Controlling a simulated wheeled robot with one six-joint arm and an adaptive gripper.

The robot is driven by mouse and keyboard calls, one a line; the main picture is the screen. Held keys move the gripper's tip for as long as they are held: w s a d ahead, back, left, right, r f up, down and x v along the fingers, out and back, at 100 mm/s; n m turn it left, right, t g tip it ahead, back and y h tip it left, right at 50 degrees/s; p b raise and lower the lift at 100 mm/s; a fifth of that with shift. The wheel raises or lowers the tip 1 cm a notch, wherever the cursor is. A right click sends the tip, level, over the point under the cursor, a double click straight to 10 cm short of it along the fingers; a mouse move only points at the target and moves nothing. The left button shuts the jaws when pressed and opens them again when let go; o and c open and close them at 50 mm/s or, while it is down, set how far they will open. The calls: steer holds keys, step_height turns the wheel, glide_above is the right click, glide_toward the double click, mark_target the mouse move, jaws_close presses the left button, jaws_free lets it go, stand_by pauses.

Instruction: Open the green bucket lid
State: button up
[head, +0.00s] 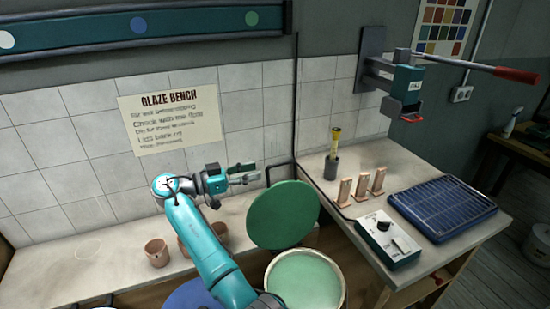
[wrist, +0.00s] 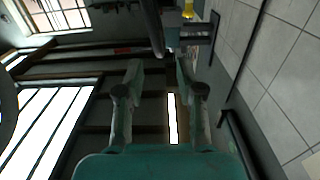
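The green lid (head: 284,214) stands raised and tilted up at the back of a pale-rimmed bucket (head: 341,291). The bucket's mouth is uncovered and shows light green glaze (head: 303,279) inside. My gripper (head: 256,174) is above and a little left of the lid, close to the tiled wall, apart from the lid. Its two fingers are spread with nothing between them, as the wrist view (wrist: 160,72) also shows. The bucket's lower part is out of frame, and I cannot see the lid's hinge clearly.
A blue round lid (head: 188,295) lies left of the bucket, partly behind my arm. Small clay cups (head: 157,252) stand on the bench. The right bench holds a control box (head: 388,240), a blue tray (head: 442,207) and wooden pieces (head: 361,187). A red-handled lever (head: 516,75) juts from the wall.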

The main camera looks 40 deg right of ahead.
mark_target(291, 162)
steer(key=x, duration=1)
steer(key=shift+s+d, duration=0.1)
steer(key=shift+d, duration=0.25)
steer(key=shift+c, duration=0.2)
jaws_close()
